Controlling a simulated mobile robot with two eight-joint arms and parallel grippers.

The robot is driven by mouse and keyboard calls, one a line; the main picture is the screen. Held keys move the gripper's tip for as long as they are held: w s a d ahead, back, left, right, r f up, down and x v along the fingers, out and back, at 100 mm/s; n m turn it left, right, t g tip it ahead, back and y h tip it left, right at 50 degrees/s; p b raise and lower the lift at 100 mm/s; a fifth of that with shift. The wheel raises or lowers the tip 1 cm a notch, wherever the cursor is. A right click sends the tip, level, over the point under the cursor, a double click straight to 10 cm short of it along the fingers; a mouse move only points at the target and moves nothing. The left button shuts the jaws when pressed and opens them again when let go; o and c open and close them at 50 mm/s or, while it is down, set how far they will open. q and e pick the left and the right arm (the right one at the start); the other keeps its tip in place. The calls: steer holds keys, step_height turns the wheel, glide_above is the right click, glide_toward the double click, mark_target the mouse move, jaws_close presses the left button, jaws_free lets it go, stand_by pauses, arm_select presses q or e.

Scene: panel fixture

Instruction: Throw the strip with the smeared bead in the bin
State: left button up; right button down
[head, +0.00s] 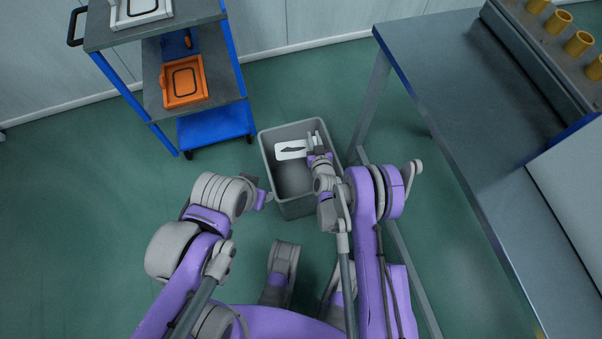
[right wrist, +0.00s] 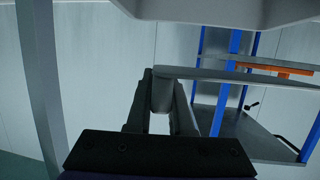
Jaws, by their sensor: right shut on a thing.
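The strip (head: 291,149) is a small white plate with a dark smeared bead on it. My right gripper (head: 316,146) is shut on the strip's right end and holds it over the opening of the grey bin (head: 266,158). The strip's height above the bin floor is hard to tell. In the right wrist view the fingers (right wrist: 163,95) pinch a thin grey plate seen nearly edge-on. My left gripper (head: 264,197) is beside the bin's left wall, seen small; its jaws cannot be made out.
A blue-framed trolley (head: 132,100) stands at the upper left, with an orange tray (head: 184,98) on its middle shelf and a white tray (head: 126,18) on top. A grey workbench (head: 440,75) is on the right. Green floor (head: 70,230) is free at the left.

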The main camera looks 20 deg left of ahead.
steer(key=shift+f+b, duration=0.5)
steer(key=shift+f, duration=0.85)
steer(key=c, duration=0.7)
jaws_free()
steer(key=shift+r, duration=0.1)
